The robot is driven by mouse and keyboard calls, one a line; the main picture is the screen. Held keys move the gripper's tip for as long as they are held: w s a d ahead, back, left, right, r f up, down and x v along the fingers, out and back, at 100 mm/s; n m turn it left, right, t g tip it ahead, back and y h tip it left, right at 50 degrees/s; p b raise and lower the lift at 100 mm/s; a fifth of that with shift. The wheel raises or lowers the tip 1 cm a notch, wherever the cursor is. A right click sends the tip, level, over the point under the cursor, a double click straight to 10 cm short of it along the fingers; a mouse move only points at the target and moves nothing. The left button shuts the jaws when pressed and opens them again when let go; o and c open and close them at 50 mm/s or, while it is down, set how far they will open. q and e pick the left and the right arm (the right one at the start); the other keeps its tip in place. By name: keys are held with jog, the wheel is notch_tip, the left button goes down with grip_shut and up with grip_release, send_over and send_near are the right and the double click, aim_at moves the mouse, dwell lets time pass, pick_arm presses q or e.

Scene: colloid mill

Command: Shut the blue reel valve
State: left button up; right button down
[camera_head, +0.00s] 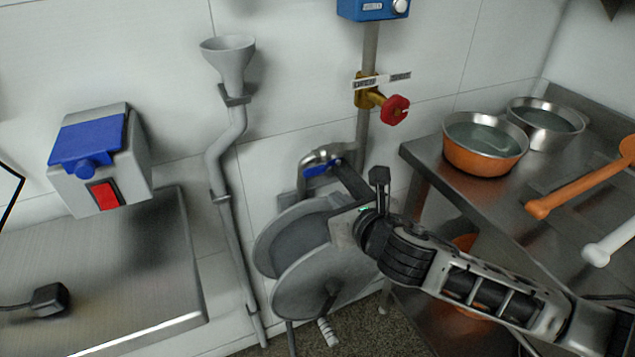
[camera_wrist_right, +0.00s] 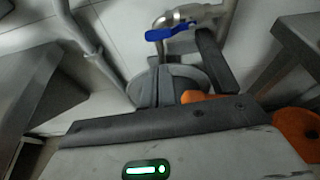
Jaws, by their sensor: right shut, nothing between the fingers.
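The blue reel valve is a blue lever (camera_head: 322,168) on a bent metal pipe above the grey hose reel (camera_head: 290,238). The lever also shows in the right wrist view (camera_wrist_right: 170,31), lying roughly along its short pipe. My right gripper (camera_head: 343,172) reaches in from the right, its dark fingers shut and empty, tips close to the right end of the lever. In the wrist view a dark finger (camera_wrist_right: 215,62) ends just below the pipe, right of the lever. I cannot tell whether it touches. My left gripper is out of view.
A red-handled yellow valve (camera_head: 395,109) sits on the vertical pipe above. A grey funnel and drain pipe (camera_head: 228,62) stand left of the reel. A steel table (camera_head: 550,200) with orange and metal pots is at right. A red-switch box (camera_head: 104,194) stands left.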

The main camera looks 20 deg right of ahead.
aim_at(314, 171)
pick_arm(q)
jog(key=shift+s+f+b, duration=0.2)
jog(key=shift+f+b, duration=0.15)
pick_arm(e)
jog(key=x, duration=1)
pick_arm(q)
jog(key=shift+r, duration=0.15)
pick_arm(e)
jog(key=shift+w+a, duration=0.1)
